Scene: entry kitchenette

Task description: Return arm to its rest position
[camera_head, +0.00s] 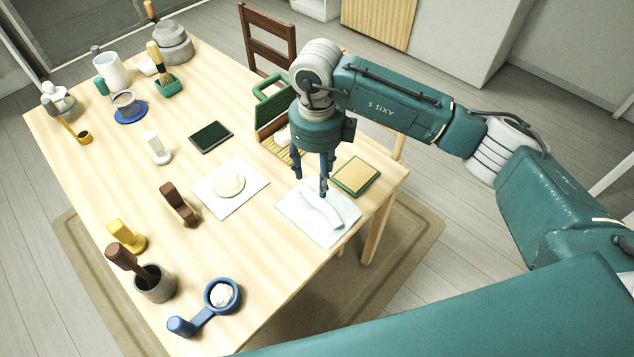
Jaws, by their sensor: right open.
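My right arm reaches in from the right side of the head view. Its right gripper (312,178) points down above the near right part of the wooden table (130,215). The fingers are apart, with nothing seen between them. Below the fingers is a pale sheet (296,208) with a white curved item (321,210) lying on it; I cannot tell whether a fingertip touches it. My left gripper does not show.
A brown chair (268,45) is behind the table.

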